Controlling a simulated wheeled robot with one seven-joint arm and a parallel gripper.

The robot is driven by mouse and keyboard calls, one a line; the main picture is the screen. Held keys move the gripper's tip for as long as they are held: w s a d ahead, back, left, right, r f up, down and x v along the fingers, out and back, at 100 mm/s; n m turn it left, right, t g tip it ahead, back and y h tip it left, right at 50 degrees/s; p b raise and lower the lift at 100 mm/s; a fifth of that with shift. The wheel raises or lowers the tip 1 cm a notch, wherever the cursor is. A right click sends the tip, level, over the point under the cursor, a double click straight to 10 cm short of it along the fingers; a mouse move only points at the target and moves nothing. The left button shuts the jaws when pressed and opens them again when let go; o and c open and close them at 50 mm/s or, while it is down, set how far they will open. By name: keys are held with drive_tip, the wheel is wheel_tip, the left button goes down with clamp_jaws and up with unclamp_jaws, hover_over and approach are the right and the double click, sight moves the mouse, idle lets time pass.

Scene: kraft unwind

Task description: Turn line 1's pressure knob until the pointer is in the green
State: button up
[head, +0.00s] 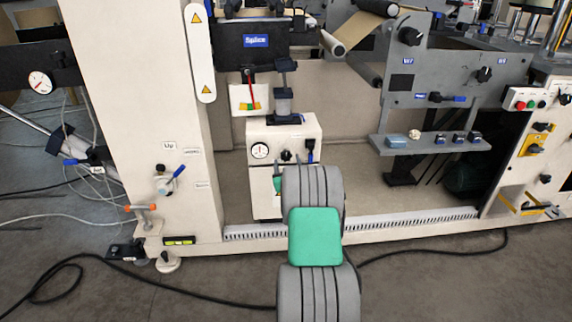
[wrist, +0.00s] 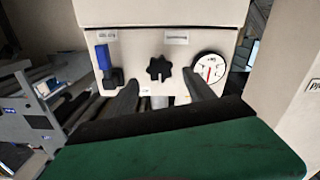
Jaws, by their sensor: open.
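The black pressure knob (wrist: 158,69) sits on the front of a white box (head: 283,133), between a round gauge and a blue-handled valve; the knob also shows in the head view (head: 286,156). The gauge (wrist: 208,69) has a white face with red marking; its pointer reading and any green zone are too small to tell. It also shows in the head view (head: 259,150). My gripper (wrist: 160,86) is open, its two dark fingers spread below the knob in the wrist view, one on each side. Contact cannot be told.
The blue-handled valve (wrist: 104,62) is close beside the knob. Above the box hangs a coloured scale (head: 250,106) with a red pointer. A grey shelf (head: 430,144) stands right, a white column (head: 140,100) left. A black cable (head: 200,300) crosses the floor.

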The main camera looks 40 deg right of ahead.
sight(286, 156)
drive_tip(key=x, duration=0.3)
drive_tip(key=shift+w+d+b, duration=0.15)
drive_tip(key=shift+w+b, duration=0.15)
drive_tip(key=shift+b, duration=0.05)
clamp_jaws()
idle(0.4)
